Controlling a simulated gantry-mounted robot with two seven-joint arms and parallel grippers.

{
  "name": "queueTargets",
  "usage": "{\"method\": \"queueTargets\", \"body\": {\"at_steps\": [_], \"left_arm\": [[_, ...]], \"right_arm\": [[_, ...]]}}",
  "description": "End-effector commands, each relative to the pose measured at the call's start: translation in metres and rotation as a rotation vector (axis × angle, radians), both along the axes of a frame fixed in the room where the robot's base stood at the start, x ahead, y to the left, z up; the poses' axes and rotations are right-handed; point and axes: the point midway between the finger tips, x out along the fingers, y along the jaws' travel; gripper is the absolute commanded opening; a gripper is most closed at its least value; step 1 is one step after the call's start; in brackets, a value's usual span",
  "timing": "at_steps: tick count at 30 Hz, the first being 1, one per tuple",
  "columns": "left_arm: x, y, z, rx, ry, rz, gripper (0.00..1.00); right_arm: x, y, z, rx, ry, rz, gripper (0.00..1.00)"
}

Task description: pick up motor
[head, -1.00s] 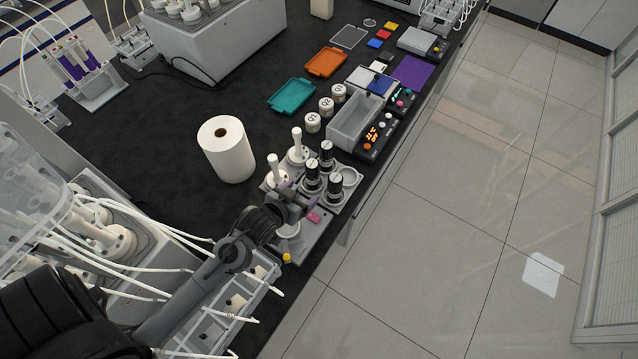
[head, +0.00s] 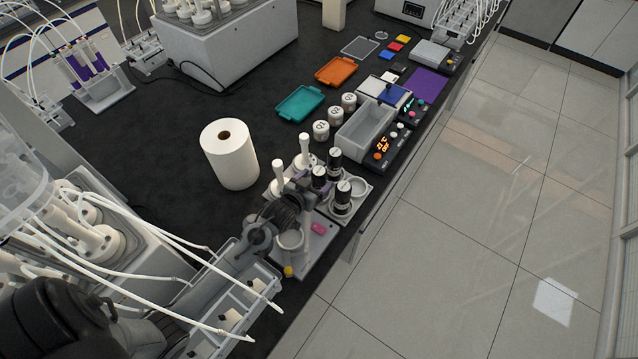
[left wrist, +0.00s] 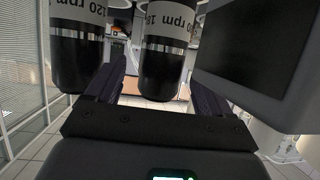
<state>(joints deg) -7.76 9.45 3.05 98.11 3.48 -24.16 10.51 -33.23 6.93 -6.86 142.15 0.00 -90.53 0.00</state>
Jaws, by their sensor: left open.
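Three black motors with silver bands stand in the grey holder: a back one (head: 334,158), a middle one (head: 319,176) and a front one (head: 343,197). My left gripper (head: 312,182), with purple fingers, is open at the middle motor. In the left wrist view a motor marked "180 rpm" (left wrist: 163,50) stands upright between the open fingers (left wrist: 158,88), nearer the picture's middle. I cannot tell whether the fingers touch it. Another motor marked "120 rpm" (left wrist: 77,48) stands left of the left finger.
White-handled pieces (head: 305,148) stand close behind the gripper. A paper roll (head: 229,155) stands to the left. A grey bin (head: 366,130) and several white jars (head: 335,116) lie beyond. A pink piece (head: 318,228) lies in front. The bench's right edge is near.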

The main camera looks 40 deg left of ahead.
Motion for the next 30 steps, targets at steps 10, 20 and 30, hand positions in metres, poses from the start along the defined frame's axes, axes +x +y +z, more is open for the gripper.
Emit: {"method": "queueTargets", "body": {"at_steps": [10, 20, 30], "left_arm": [[0.036, 0.007, -0.017, -0.001, 0.000, 0.000, 0.82], [0.043, 0.009, -0.020, 0.000, 0.001, 0.000, 0.82], [0.043, 0.008, -0.020, 0.000, 0.001, 0.000, 0.39]], "right_arm": [[0.000, 0.001, 0.000, 0.004, 0.001, -0.003, 0.51], [0.000, 0.001, 0.000, 0.004, 0.002, -0.002, 0.51], [0.000, 0.000, -0.001, -0.001, 0.002, 0.001, 0.51]]}}
